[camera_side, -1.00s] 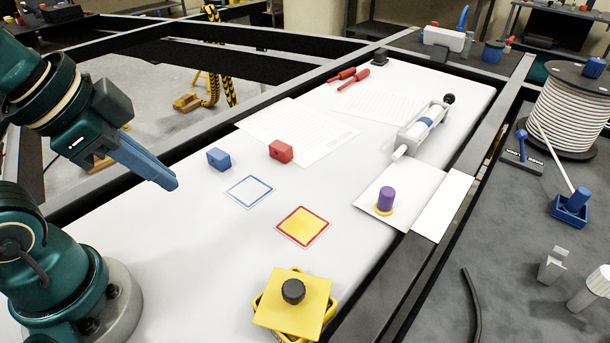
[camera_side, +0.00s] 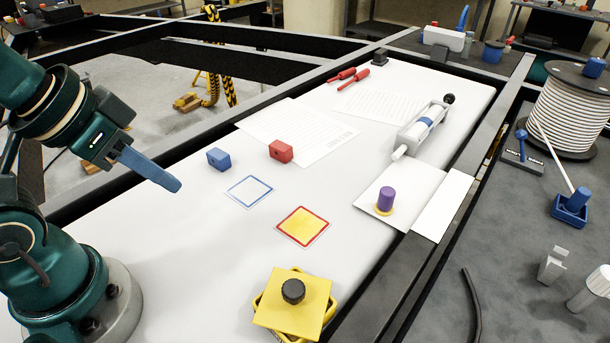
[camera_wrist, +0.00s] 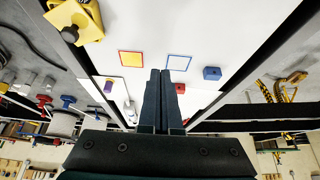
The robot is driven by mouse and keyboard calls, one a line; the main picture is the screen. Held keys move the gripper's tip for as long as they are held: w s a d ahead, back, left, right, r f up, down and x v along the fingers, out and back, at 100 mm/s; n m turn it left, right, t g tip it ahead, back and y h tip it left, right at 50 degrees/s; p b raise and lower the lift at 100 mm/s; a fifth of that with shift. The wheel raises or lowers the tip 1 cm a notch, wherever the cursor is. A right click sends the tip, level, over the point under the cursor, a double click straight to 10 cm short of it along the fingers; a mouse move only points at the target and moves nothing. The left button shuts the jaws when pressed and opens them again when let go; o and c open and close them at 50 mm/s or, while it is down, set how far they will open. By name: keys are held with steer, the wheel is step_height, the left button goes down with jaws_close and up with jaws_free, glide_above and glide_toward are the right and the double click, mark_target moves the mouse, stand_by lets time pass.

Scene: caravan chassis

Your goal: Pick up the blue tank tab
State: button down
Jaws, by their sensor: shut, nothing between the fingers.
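The blue tank tab (camera_side: 218,159) is a small blue block on the white tabletop, left of a red block (camera_side: 281,151). It also shows in the wrist view (camera_wrist: 212,73), to the right of my fingertips, with the red block (camera_wrist: 180,88) closer to them. My gripper (camera_side: 176,185) is shut and empty. In the side view its blue fingers point down and to the right, to the left of the blue tab and apart from it. The tab is fully visible and nothing touches it.
A blue-outlined square (camera_side: 249,191) and a yellow square with a red border (camera_side: 303,226) lie in front of the blocks. A yellow box with a black knob (camera_side: 292,302) stands at the front. A purple cylinder (camera_side: 385,198) stands to the right. Dark rails edge the table.

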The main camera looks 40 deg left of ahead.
steer(key=shift+c, duration=2.2)
jaws_free()
